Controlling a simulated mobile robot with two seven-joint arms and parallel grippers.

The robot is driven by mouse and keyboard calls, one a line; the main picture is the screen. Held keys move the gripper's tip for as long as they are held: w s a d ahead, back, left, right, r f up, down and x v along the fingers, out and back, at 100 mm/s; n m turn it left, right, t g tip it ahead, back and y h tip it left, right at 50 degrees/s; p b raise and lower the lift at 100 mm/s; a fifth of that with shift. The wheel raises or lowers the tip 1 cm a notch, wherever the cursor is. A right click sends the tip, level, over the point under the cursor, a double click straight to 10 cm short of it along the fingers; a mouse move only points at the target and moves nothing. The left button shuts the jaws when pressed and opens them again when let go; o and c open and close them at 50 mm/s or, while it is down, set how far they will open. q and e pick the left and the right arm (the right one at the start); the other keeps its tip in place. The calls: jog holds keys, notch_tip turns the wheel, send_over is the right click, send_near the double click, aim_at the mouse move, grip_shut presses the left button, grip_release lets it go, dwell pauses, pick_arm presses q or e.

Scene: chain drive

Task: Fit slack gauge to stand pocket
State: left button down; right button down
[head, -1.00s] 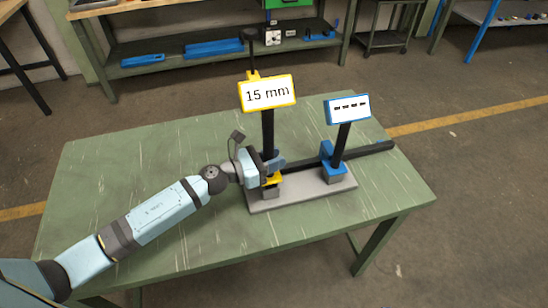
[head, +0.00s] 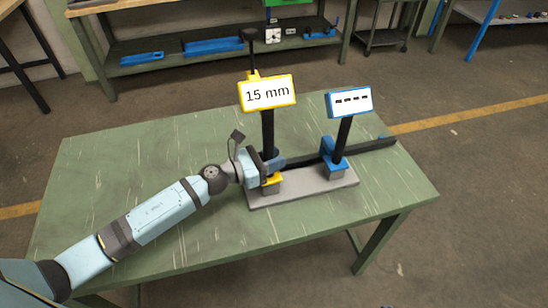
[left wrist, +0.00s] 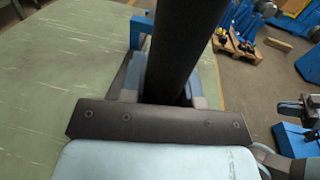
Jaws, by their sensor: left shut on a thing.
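The yellow gauge (head: 266,92) has a display reading 15 mm, a black upright post and a yellow foot (head: 271,181). The foot is at the left grey block on the stand (head: 300,189); I cannot tell whether it is fully seated in a pocket. My left gripper (head: 271,163) is shut on the lower part of the black post, just above the foot. In the left wrist view the post (left wrist: 185,45) rises between the fingers (left wrist: 168,88), which it partly hides. A blue gauge (head: 350,102) with a display of dashes stands on the right block, tilted slightly.
A shelf bench with blue trays (head: 214,47) stands behind, across the floor.

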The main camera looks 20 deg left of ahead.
pick_arm(q)
jog(key=shift+f+b, duration=0.45)
jog(key=shift+b, duration=0.15)
pick_arm(e)
jog(key=shift+w+f, duration=0.1)
jog(key=shift+f, duration=0.4)
pick_arm(q)
jog(key=c, duration=0.8)
grip_release()
jog(key=shift+r, duration=0.1)
jog(key=shift+s+f, duration=0.1)
jog(key=shift+f, duration=0.2)
jog(key=b+v, duration=0.3)
jog(key=v, duration=1)
jog(key=shift+s+a+r, duration=0.2)
jog(key=shift+a, duration=0.1)
pick_arm(e)
jog(key=shift+w+a+f+m, duration=0.1)
jog(key=shift+a+f+m, duration=0.05)
jog(key=shift+f, duration=0.4)
jog(key=shift+w+a+f+m, duration=0.1)
jog(key=shift+a+f+m, duration=0.05)
jog(key=shift+f, duration=0.35)
